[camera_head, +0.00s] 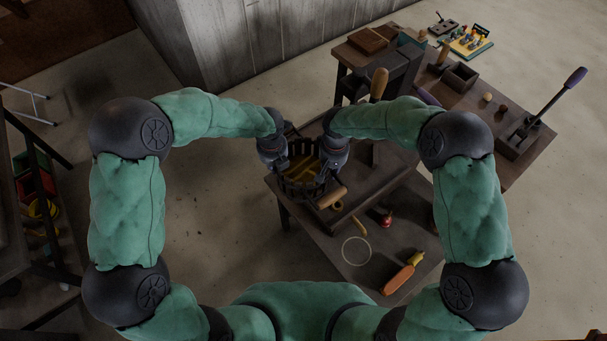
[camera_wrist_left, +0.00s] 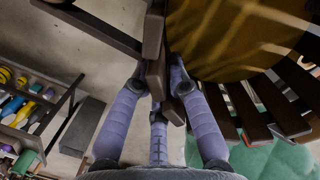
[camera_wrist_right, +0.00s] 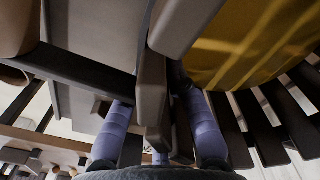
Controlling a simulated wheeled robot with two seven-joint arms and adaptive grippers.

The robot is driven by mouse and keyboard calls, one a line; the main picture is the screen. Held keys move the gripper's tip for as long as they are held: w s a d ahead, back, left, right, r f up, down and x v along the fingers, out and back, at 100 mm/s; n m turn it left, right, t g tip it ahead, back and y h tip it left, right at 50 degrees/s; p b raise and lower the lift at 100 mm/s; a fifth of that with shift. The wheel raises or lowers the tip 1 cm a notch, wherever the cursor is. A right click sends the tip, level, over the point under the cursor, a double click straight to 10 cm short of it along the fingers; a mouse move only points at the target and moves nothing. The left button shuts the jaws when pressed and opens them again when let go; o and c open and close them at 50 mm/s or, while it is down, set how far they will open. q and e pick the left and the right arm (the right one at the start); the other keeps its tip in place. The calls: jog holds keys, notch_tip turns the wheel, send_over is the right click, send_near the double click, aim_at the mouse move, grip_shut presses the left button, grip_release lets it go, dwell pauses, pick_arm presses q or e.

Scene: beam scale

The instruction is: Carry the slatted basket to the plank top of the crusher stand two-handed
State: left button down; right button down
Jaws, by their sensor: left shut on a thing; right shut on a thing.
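The slatted basket (camera_head: 300,187) is dark, round and open-topped, with a yellow-brown inside. It is held between my two grippers over the left part of a dark plank-topped table (camera_head: 284,191); whether it touches the top I cannot tell. My left gripper (camera_head: 285,155) is shut on a slat at its left side, and my right gripper (camera_head: 324,163) on the right side. The left wrist view shows fingers around a dark slat (camera_wrist_left: 156,75) beside the yellow inside (camera_wrist_left: 235,35). The right wrist view shows the same grip on a slat (camera_wrist_right: 152,95). I cannot tell which table is the crusher stand.
A wooden cylinder (camera_head: 332,197) lies close right of the basket. An orange-handled tool (camera_head: 398,279) and a red object (camera_head: 384,219) lie on the lower surface. A second bench (camera_head: 520,165) with a purple-handled lever (camera_head: 555,100) stands back right. A shelf of colored items stands left.

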pick_arm(q)
jog(key=shift+w+r, duration=0.1)
jog(key=shift+r, duration=0.15)
pick_arm(e)
jog(key=shift+w+r, duration=0.2)
jog(key=shift+r, duration=0.15)
